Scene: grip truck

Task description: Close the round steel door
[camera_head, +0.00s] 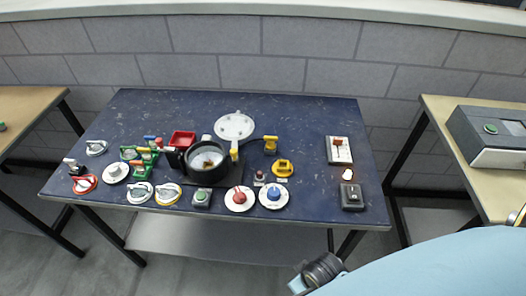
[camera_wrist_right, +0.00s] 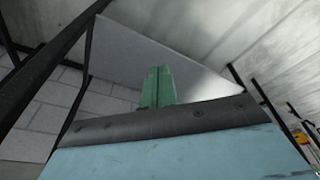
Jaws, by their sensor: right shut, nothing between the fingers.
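The round steel door (camera_head: 235,126) is a pale grey disc, swung open behind and to the right of a black round housing (camera_head: 206,175) on the blue table. The housing's mouth is uncovered and its light interior shows. A yellow-tipped handle (camera_head: 234,150) stands at its right side. My right gripper shows in the right wrist view as green fingers (camera_wrist_right: 158,78), shut together and empty, far from the door. In the head view my right arm comes in at the bottom right, in front of the table. My left gripper is not in view.
Valves, knobs and switches crowd the blue table (camera_head: 310,110) around the housing, with a red box (camera_head: 182,139) to its left. Switch boxes (camera_head: 339,150) stand at the right. The back right of the table is clear. Side tables flank it, the right one holding a grey box (camera_head: 490,135).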

